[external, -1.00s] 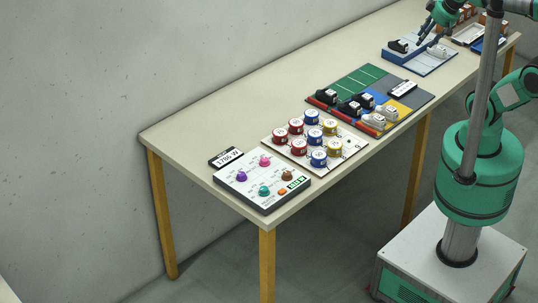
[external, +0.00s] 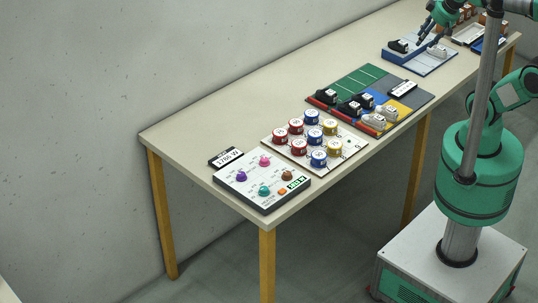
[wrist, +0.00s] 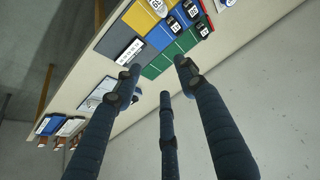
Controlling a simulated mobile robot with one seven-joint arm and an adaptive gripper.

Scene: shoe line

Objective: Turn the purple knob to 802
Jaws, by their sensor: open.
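The purple knob (external: 241,175) is at the left of a white control panel (external: 262,198) at the table's near left end. The panel also has pink (external: 265,161), brown (external: 287,175) and teal (external: 264,190) knobs. Its small green display (external: 298,182) and the scale around the purple knob are too small to read surely. My gripper (external: 426,30) is at the far right end, above the shoe area and far from the knob. In the wrist view my gripper (wrist: 160,76) is open, its fingers apart with nothing between them; the panel is not in that view.
Behind the panel lies a dark label plate (external: 227,157). To its right is a board of red, blue and yellow round pieces (external: 313,135), then a coloured mat (external: 360,78) with several shoes and a blue tray (external: 440,67). The table's back left is clear, beside a wall.

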